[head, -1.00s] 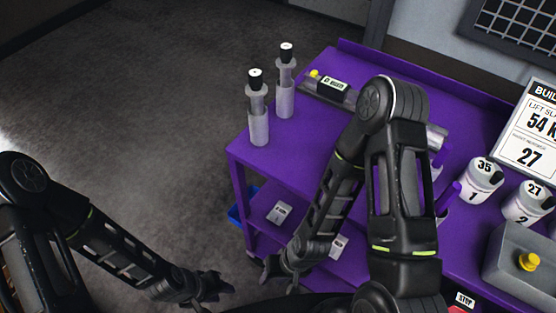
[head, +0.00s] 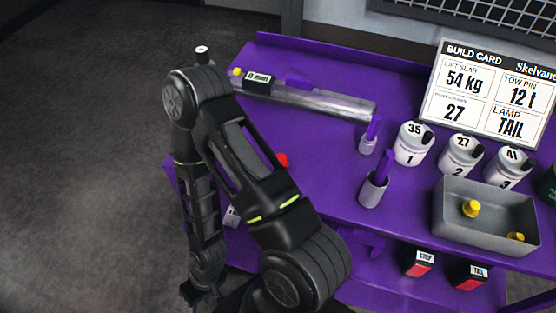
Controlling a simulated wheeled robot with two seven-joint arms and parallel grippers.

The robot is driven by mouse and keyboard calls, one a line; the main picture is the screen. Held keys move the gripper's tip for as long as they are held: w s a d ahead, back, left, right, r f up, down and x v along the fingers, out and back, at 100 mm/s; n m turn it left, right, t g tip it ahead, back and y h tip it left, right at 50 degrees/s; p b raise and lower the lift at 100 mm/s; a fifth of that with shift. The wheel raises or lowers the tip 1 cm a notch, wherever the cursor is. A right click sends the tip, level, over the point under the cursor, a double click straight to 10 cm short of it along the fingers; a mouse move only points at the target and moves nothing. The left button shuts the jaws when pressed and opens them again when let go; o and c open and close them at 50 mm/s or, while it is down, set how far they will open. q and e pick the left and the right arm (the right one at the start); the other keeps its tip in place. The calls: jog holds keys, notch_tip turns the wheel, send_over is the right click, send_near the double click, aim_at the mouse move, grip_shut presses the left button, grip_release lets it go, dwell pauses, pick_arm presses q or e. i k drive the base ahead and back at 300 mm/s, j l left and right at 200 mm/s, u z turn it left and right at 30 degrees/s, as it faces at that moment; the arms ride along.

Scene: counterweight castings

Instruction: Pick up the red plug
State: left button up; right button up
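A small red thing (head: 282,160), likely the red plug, shows on the purple bench top just past my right arm. The arm hides part of it, so its full shape cannot be told. My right gripper (head: 196,294) hangs low at the bottom left of the head view, off the bench's near left side and well below the red thing. It is small and dark, and its finger opening is unclear. I see nothing held in it. My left gripper is out of view.
The purple bench (head: 330,190) carries a grey metal bar (head: 320,100), white numbered canisters (head: 411,145), purple-handled cups (head: 373,190) and a grey tray (head: 485,232) with yellow plugs (head: 471,208). A build card (head: 490,95) stands behind. Red-and-black boxes (head: 418,262) sit on the lower shelf.

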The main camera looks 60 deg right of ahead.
aim_at(283, 158)
jog(key=k+j, duration=0.1)
jog(key=k, duration=1.05)
